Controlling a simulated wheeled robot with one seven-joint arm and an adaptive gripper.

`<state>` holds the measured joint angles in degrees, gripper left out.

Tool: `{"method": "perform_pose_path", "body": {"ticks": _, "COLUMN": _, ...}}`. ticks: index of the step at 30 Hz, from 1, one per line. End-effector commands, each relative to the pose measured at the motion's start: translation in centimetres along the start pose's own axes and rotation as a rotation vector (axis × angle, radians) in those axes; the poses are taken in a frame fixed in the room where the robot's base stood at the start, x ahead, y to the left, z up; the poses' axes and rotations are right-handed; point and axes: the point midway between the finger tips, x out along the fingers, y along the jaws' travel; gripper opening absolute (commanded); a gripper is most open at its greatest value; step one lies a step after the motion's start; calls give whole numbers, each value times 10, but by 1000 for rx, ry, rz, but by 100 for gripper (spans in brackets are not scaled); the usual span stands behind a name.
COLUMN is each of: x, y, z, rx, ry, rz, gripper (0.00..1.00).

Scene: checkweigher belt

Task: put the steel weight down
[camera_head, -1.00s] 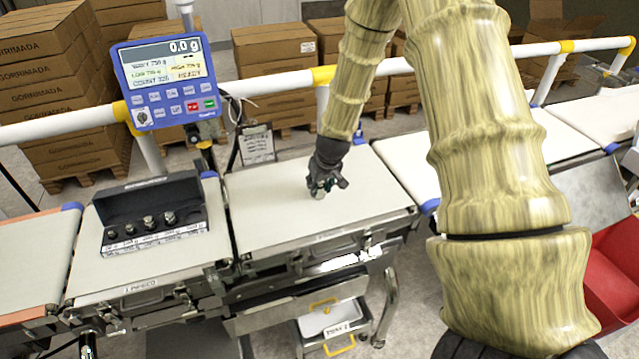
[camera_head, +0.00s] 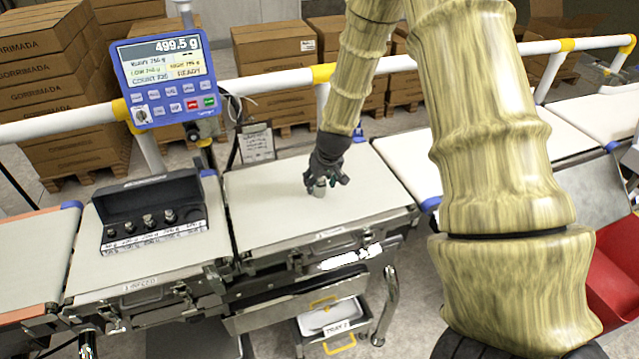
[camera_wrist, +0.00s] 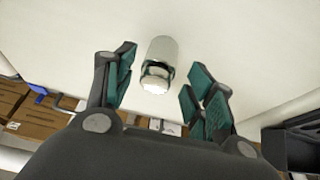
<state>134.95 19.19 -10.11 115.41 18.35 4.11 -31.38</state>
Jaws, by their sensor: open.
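The steel weight (camera_wrist: 160,60) is a small shiny cylinder with a knob. In the wrist view it rests on the pale belt between my open fingers, touching neither that I can see. In the head view the weight (camera_head: 319,190) stands on the middle belt section (camera_head: 270,215), just under my gripper (camera_head: 327,181). My gripper (camera_wrist: 160,92) is open, with green pads on either side of the weight. The display (camera_head: 160,75) reads 499.5 g.
A black weight case (camera_head: 150,205) with several smaller weights sits on the belt section to the left. A white rail (camera_head: 270,80) runs behind. The belt around the weight is clear. A red bin (camera_head: 618,275) is at the right.

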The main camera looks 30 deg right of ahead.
Motion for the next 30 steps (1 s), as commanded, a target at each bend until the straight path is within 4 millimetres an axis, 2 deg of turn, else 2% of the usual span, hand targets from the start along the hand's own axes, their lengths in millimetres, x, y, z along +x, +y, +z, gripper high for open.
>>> {"method": "perform_pose_path", "body": {"ticks": 21, "x": -85, "y": 0, "z": 0, "rx": 0, "ry": 2, "rz": 0, "gripper": 54}}
{"method": "perform_pose_path", "body": {"ticks": 30, "x": -106, "y": 0, "z": 0, "rx": 0, "ry": 0, "rz": 0, "gripper": 54}}
